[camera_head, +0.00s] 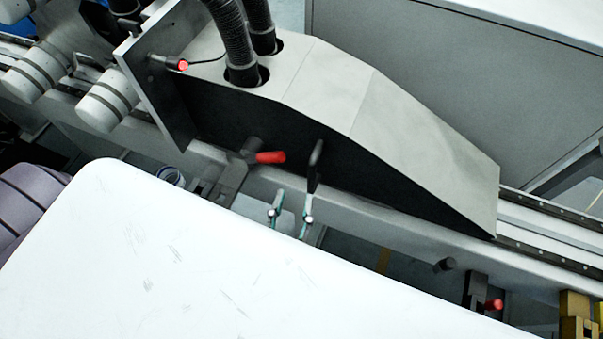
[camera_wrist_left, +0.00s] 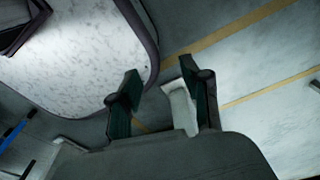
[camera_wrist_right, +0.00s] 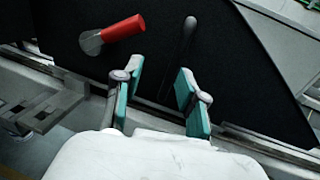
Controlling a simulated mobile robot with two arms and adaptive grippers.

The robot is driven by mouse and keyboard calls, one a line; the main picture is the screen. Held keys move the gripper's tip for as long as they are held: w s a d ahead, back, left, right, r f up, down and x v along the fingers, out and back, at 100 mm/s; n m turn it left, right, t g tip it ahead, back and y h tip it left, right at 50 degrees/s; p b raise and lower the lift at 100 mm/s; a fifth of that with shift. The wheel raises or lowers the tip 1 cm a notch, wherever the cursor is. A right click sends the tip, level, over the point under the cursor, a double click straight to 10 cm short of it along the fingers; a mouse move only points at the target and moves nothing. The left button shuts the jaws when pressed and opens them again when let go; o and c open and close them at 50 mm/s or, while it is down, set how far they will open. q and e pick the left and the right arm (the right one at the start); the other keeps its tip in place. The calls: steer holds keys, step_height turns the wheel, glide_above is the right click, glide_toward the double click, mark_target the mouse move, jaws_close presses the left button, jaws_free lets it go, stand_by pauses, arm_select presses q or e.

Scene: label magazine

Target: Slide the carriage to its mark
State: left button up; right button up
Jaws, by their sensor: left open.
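The carriage (camera_head: 420,140) is a grey wedge-shaped housing with a black side, sitting on a long rail (camera_head: 545,235). Its black side (camera_wrist_right: 240,70) fills much of the right wrist view. A red-gripped lever (camera_head: 270,157) and an upright black handle (camera_head: 316,165) are on that side. They also show in the right wrist view as a red grip (camera_wrist_right: 122,28) and a thin dark bar (camera_wrist_right: 185,48). My right gripper (camera_head: 291,217) is open and empty just below the black handle, apart from it. My left gripper (camera_wrist_left: 160,80) is open over the floor. I cannot make out the mark.
A red-knobbed clamp (camera_head: 480,293) and a yellow block (camera_head: 576,315) are along the rail at lower right. Two black hoses (camera_head: 238,45) rise from the carriage. A grey cabinet (camera_head: 450,60) stands behind. In the left wrist view a speckled top (camera_wrist_left: 80,55) is beside the left gripper.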

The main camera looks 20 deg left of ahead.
steer(key=v, duration=0.5)
steer(key=shift+w+d, duration=0.15)
steer(key=shift+d, duration=0.2)
arm_select(q)
steer(key=shift+c, duration=0.3)
